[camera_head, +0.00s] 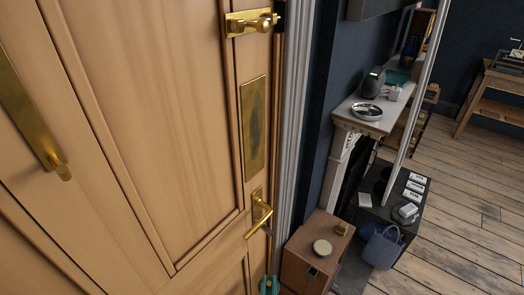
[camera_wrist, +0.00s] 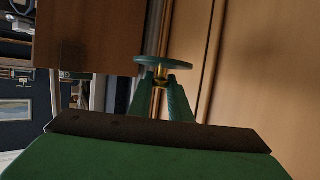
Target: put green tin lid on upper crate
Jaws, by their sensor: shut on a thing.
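My gripper (camera_wrist: 164,78) is shut on the green tin lid (camera_wrist: 165,62) in the wrist view. The lid shows nearly edge-on as a thin green disc just beyond the fingertips, with a small brass-coloured part between the fingers. In the head view a small teal piece (camera_head: 268,286) shows at the bottom edge beside the door; I cannot tell whether it is lid or gripper. A brown wooden crate-like box (camera_head: 290,262) stands right of it, with a round pale-topped tin (camera_head: 322,247) on top. I cannot tell whether this box is the upper crate.
A wooden door (camera_head: 150,120) with brass handles fills the left of the head view, close to my gripper. A white shelf (camera_head: 345,112) holds a round dish (camera_head: 367,111). A blue bag (camera_head: 381,246) stands on the right. Open plank floor (camera_head: 460,200) lies beyond.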

